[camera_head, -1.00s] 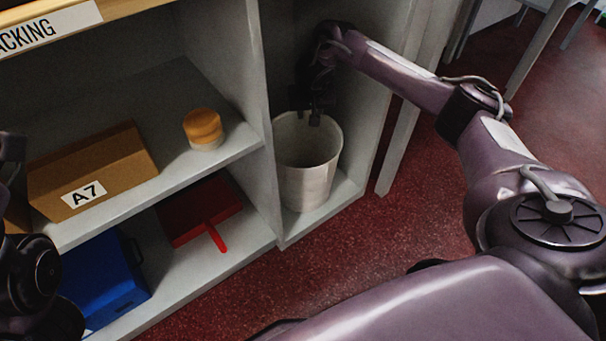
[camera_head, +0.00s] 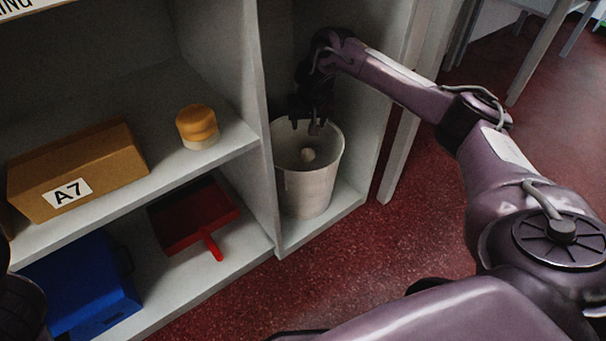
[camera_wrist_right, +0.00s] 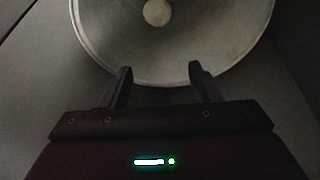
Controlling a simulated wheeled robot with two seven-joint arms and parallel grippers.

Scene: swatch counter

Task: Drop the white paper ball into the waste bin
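The white waste bin (camera_head: 309,188) stands upright in the right-hand bay of the shelf unit. The white paper ball (camera_head: 307,155) is inside the bin's opening, below the rim, apart from the gripper. In the right wrist view the ball (camera_wrist_right: 157,12) shows within the bin (camera_wrist_right: 230,60). My right gripper (camera_head: 306,125) is over the bin's back rim, fingers pointing down. In the right wrist view its fingers (camera_wrist_right: 160,80) are spread with nothing between them. My left gripper is not visible; only dark parts of my left arm show at the left edge of the head view.
A cardboard box (camera_head: 105,165) marked A7 and an orange-topped jar (camera_head: 197,124) stand on the middle shelf. A red dustpan (camera_head: 190,217) and a blue box (camera_head: 82,285) are on the bottom shelf. A divider panel borders the bin bay. Red floor lies free in front.

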